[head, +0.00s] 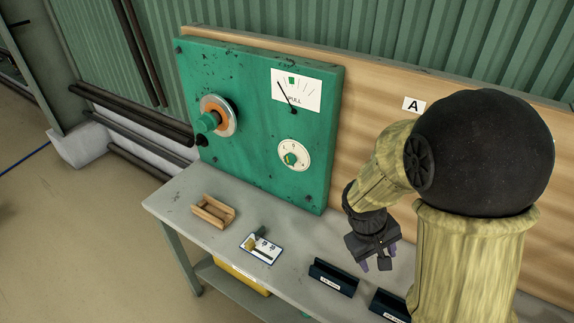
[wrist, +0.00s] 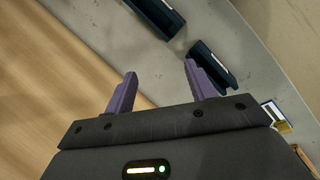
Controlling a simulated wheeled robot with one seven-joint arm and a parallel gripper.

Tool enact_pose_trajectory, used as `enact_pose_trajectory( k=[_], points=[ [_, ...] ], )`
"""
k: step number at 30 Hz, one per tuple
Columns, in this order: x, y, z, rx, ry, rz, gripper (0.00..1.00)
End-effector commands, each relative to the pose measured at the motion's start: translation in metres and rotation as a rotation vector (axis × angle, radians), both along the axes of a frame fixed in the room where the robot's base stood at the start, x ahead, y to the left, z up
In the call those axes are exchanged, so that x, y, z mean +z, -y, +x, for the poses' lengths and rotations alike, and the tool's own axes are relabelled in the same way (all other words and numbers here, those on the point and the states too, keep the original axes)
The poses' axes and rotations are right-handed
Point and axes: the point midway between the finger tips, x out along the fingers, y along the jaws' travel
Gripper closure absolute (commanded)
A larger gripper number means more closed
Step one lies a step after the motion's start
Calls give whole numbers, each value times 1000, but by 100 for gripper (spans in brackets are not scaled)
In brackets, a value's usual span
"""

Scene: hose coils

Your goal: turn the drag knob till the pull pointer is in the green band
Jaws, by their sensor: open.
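The drag knob (head: 291,159) is a small green knob on a round white dial, low on the right of the green panel (head: 245,150). Above it is the white PULL gauge (head: 297,92). Its dark pointer (head: 286,96) leans up and to the left. The green band (head: 291,80) is a small patch at the top of the scale, right of the pointer's tip, so the pointer is outside it. My gripper (head: 376,264) is open and empty, right of the panel and apart from the knob. Its purple fingers (wrist: 160,92) show spread in the wrist view.
A larger green knob with an orange and grey ring (head: 218,116) sits on the panel's left. The grey bench (head: 185,207) holds a wooden cradle (head: 213,211), a white card with small parts (head: 261,248) and dark blue holders (head: 333,278). A sign A (head: 413,104) is on the wooden backboard.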

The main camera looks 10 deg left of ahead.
Motion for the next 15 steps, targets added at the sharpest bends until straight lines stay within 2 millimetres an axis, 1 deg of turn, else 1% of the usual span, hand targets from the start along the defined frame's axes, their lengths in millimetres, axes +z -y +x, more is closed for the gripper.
enact_pose_trajectory(
  k=[1, 3, 5, 8, 11, 14, 15],
  points=[
    [-7, -11, 9, 69, -9, -64, 45],
    [-12, -22, 22, 157, -9, -160, 45],
    [-15, -34, 34, 232, 0, -246, 45],
    [-18, -58, 55, 361, 37, -392, 45],
    [-17, -91, 75, 487, 99, -540, 45],
    [-13, -132, 91, 615, 191, -686, 45],
    [-11, -151, 96, 667, 236, -743, 45]
  ],
)
